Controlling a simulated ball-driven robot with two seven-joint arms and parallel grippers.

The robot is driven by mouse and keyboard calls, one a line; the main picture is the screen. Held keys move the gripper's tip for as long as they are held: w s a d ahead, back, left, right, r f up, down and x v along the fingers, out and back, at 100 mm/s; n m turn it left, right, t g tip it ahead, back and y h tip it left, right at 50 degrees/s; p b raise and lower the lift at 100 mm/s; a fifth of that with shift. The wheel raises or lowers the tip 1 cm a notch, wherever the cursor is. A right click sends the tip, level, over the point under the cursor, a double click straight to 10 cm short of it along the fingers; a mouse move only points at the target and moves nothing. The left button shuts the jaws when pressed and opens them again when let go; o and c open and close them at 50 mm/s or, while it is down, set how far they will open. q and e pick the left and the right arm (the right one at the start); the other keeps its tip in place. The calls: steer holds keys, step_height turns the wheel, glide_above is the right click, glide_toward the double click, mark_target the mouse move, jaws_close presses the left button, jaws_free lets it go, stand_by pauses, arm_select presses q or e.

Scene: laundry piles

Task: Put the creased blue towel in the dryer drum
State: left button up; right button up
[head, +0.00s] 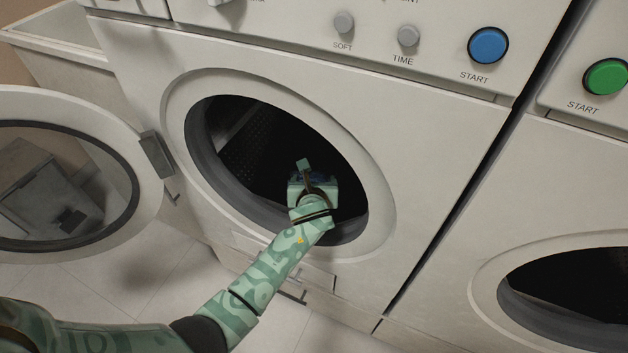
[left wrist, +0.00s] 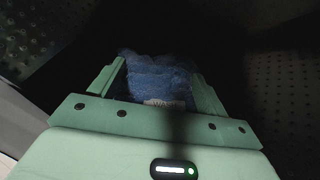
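The creased blue towel (left wrist: 160,78) shows in the left wrist view as a bunched, fluffy piece with a pale label. It fills the gap between the fingers of my left gripper (left wrist: 158,85), which is shut on it. In the head view my left gripper (head: 306,170) is inside the round opening of the dryer drum (head: 240,150), in its lower right part. The towel is mostly hidden there by the gripper. Perforated drum walls show dimly around it in the wrist view. My right gripper is out of view.
The round dryer door (head: 150,215) stands open on the left. The dryer's blue start button (head: 488,46) and grey knobs are above the opening. A second machine with a green start button (head: 606,77) and its own dark opening stands at right.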

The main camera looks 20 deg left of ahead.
arm_select(q)
steer(key=shift+r, duration=0.3)
steer(key=p+v, duration=0.1)
steer(key=v, duration=0.1)
steer(key=p+v, duration=0.2)
steer(key=shift+w+r, duration=0.1)
steer(key=shift+r, duration=0.2)
steer(key=p+v, duration=0.4)
steer(key=v, duration=0.3)
steer(key=shift+s+d+f, duration=0.15)
steer(key=shift+s+f, duration=0.05)
steer(key=shift+s, duration=0.35)
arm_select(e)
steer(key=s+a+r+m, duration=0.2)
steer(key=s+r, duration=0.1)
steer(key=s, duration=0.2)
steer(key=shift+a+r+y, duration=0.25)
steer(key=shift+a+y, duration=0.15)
